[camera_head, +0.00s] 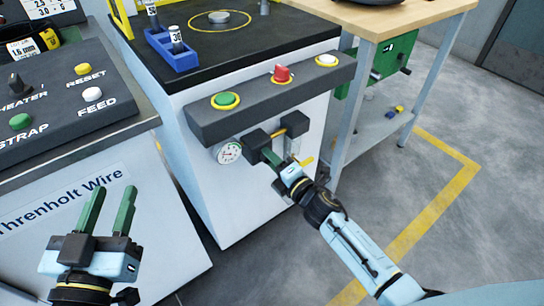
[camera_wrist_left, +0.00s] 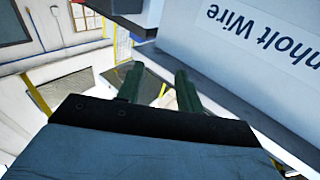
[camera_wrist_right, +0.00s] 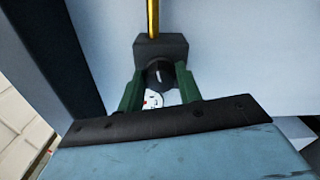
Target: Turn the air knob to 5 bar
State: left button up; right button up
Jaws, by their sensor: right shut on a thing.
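The air regulator is a black block (camera_head: 257,139) on the front of the white cabinet, under the button panel. A small round white gauge (camera_head: 229,152) is at its left; its reading is too small to tell. My right gripper (camera_head: 270,158) is shut on the air knob, which its fingers mostly hide in the head view. In the right wrist view the dark round knob (camera_wrist_right: 158,74) sits between the two green fingers, below a black block. My left gripper (camera_head: 108,212) is open and empty, in front of the Threnholt Wire cabinet; its fingers also show in the left wrist view (camera_wrist_left: 158,88).
The button panel (camera_head: 270,98) with green, red and white buttons juts out just above the regulator. A yellow lever (camera_head: 308,161) and a second black block (camera_head: 294,123) are close by the right gripper. A wooden table (camera_head: 400,18) stands at the right, with open floor before it.

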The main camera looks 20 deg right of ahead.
pick_arm(q)
jog(key=s+a+f+g+y+p, duration=0.2)
jog(key=s+a+f+g, duration=0.1)
jog(key=s+f+g, duration=0.3)
jog(key=s+a+f+n+g+y+p, duration=0.1)
jog(key=s+a+f+g+y+p, duration=0.1)
jog(key=s+f+g, duration=0.4)
jog(key=shift+s+a+f+g+y+p, duration=0.15)
jog(key=shift+a+f+g+y+p, duration=0.25)
jog(key=shift+a+f+g, duration=1.2)
pick_arm(e)
jog(key=shift+f+m, duration=0.2)
jog(key=shift+m, duration=5.6)
pick_arm(q)
jog(key=shift+d+f+t, duration=0.4)
jog(key=shift+d+f, duration=0.1)
jog(key=shift+d, duration=0.1)
pick_arm(e)
jog(key=o, duration=0.9)
